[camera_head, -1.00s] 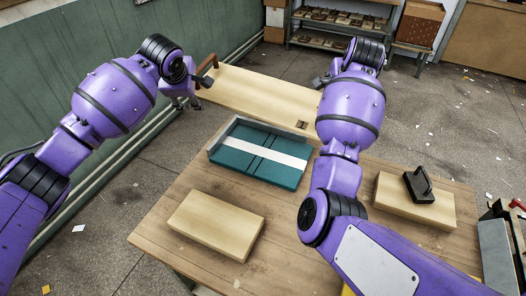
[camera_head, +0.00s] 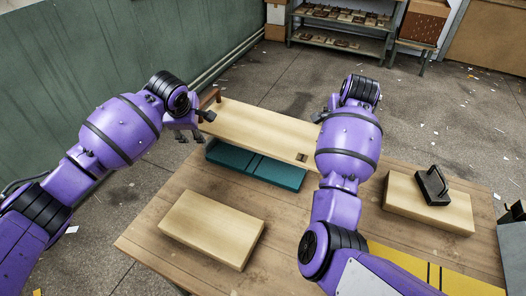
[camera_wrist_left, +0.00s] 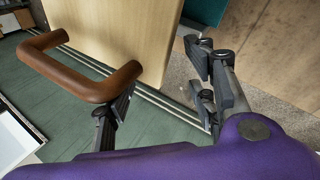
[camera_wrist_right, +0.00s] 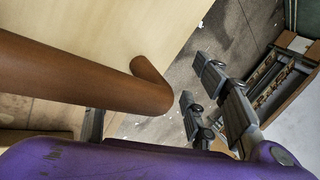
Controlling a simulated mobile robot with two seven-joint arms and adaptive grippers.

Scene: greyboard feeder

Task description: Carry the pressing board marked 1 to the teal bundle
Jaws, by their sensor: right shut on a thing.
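The pressing board (camera_head: 250,128) is a wide pale wooden board with brown end handles. A small dark mark on its right front corner is too small to read. It covers the back of the teal bundle (camera_head: 255,168) on the table; I cannot tell whether they touch. My left gripper (camera_head: 188,135) is at the board's left handle (camera_wrist_left: 80,85). Its fingers show apart in the left wrist view, and its grip is unclear. My right gripper (camera_wrist_right: 160,125) is shut on the right handle (camera_wrist_right: 70,75); in the head view my arm hides it.
On the wooden table (camera_head: 160,210) lie a pale block (camera_head: 210,228) in front and another pale block (camera_head: 440,213) at right with a black-handled tool (camera_head: 432,187) on it. A yellow piece (camera_head: 400,262) lies at the front right. Shelves (camera_head: 340,30) stand far behind.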

